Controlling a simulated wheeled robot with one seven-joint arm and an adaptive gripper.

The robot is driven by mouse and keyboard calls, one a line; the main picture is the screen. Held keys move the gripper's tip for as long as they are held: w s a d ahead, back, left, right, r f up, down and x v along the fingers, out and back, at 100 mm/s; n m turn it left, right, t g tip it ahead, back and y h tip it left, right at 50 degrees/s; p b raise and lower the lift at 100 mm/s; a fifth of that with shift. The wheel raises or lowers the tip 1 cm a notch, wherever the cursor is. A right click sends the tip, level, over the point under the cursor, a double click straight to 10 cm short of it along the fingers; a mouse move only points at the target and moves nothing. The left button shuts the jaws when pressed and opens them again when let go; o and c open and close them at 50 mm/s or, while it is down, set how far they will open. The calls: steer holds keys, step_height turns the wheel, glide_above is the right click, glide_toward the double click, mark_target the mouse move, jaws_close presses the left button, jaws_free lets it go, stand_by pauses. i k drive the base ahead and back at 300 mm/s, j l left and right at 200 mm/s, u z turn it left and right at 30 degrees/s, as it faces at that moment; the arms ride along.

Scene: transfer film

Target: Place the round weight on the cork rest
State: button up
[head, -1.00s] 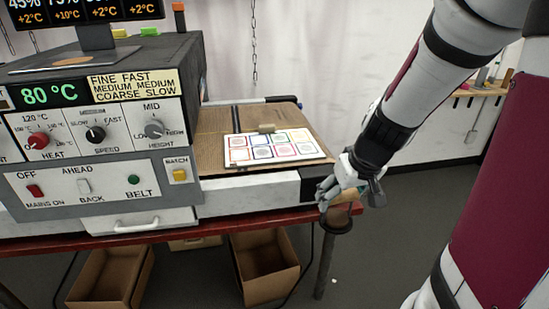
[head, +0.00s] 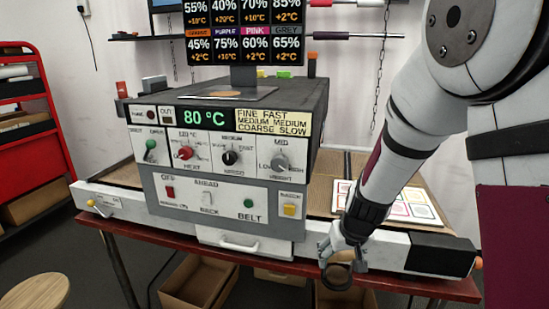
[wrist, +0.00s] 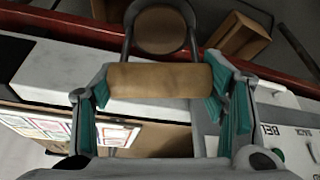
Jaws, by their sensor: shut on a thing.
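My gripper (head: 338,248) is in front of the conveyor machine's front edge, right of the control panel. In the wrist view it (wrist: 160,88) is shut across a tan cylindrical grip. This grip seems to belong to the round weight (wrist: 160,80), whose dark ring with a brownish middle shows beyond it. In the head view the dark round part (head: 337,277) hangs below my fingers. A flat brown piece (head: 228,92), which looks like the cork rest, lies on top of the dark machine housing, below the monitor. It is well apart from the weight.
The conveyor machine (head: 220,215) stands on a red table (head: 140,243). A card of coloured squares (head: 420,210) lies on the belt at right. Chains hang behind. Cardboard boxes (head: 200,280) are below, a stool (head: 35,291) is at lower left, and a red rack (head: 25,110) is at left.

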mark_target(225, 94)
steer(key=i+j+u, duration=0.1)
steer(key=j+u, duration=0.15)
steer(key=u, duration=0.15)
steer(key=i+j+u, duration=0.15)
steer(key=u, duration=0.3)
steer(key=i+j+u, duration=0.15)
steer(key=j+u, duration=0.25)
steer(key=i+u, duration=0.2)
steer(key=u, duration=0.25)
steer(key=i+u, duration=0.2)
steer(key=u, duration=0.2)
steer(key=i+j+z, duration=0.15)
steer(key=i, duration=0.5)
steer(key=i+j+z, duration=0.1)
steer(key=i+z, duration=0.3)
steer(key=i+j+z, duration=0.15)
steer(key=z, duration=0.25)
steer(key=i+j+z, duration=0.25)
steer(key=z, duration=0.2)
